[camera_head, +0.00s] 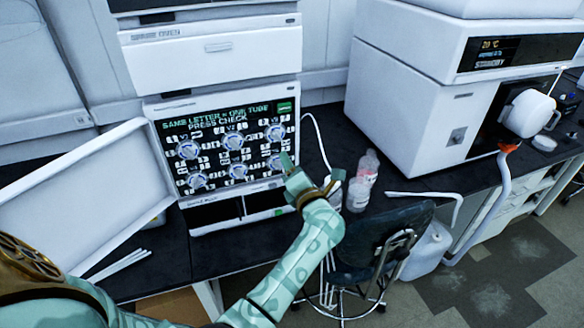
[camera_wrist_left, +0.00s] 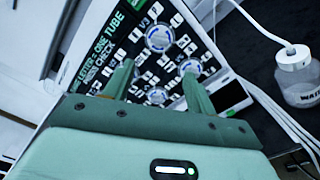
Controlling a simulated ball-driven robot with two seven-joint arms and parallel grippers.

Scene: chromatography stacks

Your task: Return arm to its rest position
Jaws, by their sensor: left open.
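My left arm comes in from the lower left in the head view. Its left gripper (camera_head: 312,172) is in front of the lower right of the black valve panel (camera_head: 207,155). In the left wrist view the two green fingers of the left gripper (camera_wrist_left: 158,88) stand apart with nothing between them. The panel (camera_wrist_left: 128,62) with its round knobs lies beyond the fingers. I cannot tell the exact gap between fingers and panel. The panel's text reads "SAME LETTER = ONE TUBE, PRESS CHECK". My right gripper does not show.
Clear bottles (camera_head: 359,193) stand on the dark bench right of the gripper. A dark chair (camera_head: 385,232) is in front of the bench. An open white door (camera_head: 85,195) sticks out left of the panel. A white instrument (camera_head: 420,95) stands at right.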

